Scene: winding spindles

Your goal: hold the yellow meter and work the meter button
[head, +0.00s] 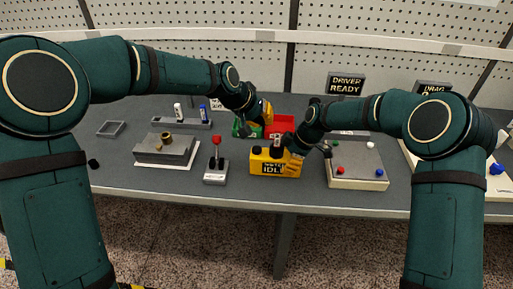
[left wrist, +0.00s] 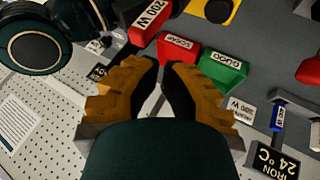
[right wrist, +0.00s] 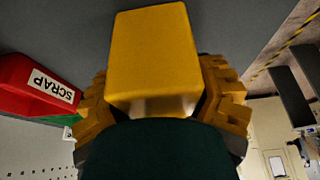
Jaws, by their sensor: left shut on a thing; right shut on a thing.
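The yellow meter (head: 258,163) stands near the table's front edge, its display reading IDLE and dark round parts on top. My right gripper (head: 297,148) is at its right side; in the right wrist view the gripper (right wrist: 153,100) is shut on the yellow body (right wrist: 152,50), one finger on each side. My left gripper (head: 264,112) is behind the meter, over the bins and apart from it. In the left wrist view its fingertips (left wrist: 166,66) come together; what they pinch is hidden. The meter's top shows past them (left wrist: 222,10). I cannot make out the button clearly.
A red scrap bin (head: 286,123) and a green bin (head: 240,128) stand behind the meter. A red-knobbed lever stand (head: 215,170) and a grey fixture (head: 165,150) are to the left. A pale board (head: 358,172) with coloured knobs is to the right.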

